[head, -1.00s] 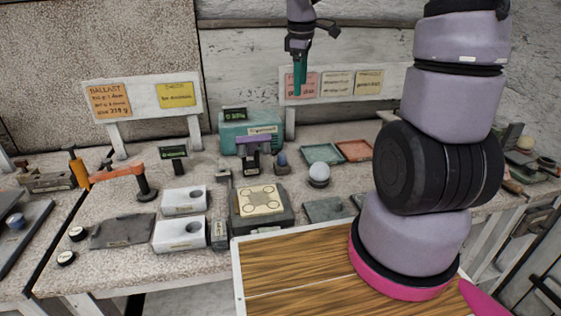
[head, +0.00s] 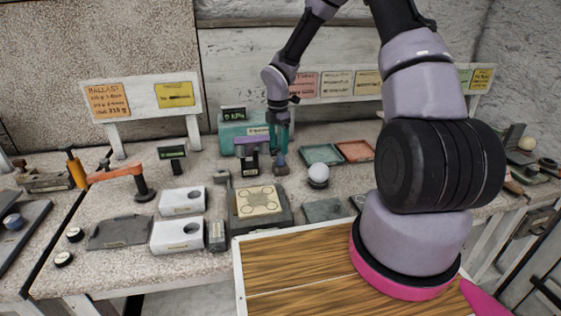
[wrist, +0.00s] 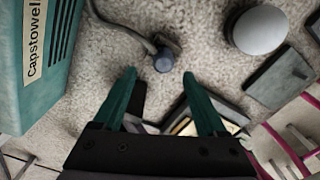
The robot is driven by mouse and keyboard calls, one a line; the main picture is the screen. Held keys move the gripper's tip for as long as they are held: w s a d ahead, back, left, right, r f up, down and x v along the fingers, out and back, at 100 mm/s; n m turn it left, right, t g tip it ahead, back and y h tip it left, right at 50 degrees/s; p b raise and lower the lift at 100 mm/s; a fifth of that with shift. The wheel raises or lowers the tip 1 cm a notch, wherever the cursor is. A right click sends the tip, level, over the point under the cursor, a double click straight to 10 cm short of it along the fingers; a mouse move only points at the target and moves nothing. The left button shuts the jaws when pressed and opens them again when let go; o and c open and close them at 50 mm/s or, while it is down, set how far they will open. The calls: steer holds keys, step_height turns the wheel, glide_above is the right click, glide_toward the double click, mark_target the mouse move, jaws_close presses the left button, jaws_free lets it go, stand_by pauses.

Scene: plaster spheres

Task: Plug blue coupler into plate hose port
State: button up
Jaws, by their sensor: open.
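The blue coupler (wrist: 163,60) stands on the speckled bench with a grey hose running from it in the wrist view. In the head view the coupler (head: 281,168) is just below my gripper. My gripper (wrist: 160,76) points down with its teal fingers spread and empty. The coupler appears just beyond the gap between the fingertips, lower down, and not gripped. In the head view my gripper (head: 280,149) hangs over the back of the bench. The plate (head: 257,201) is a cream square with round marks on a dark base. I cannot make out its hose port.
A teal pump box (head: 231,146) labelled Capstowell stands behind left of the gripper. White blocks (head: 180,234) lie left of the plate.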

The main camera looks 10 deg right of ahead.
mark_target(281, 156)
steer(key=shift+d+f, duration=0.2)
steer(key=shift+f, duration=1.15)
steer(key=shift+d+f, duration=0.15)
steer(key=shift+f, duration=1.2)
jaws_close()
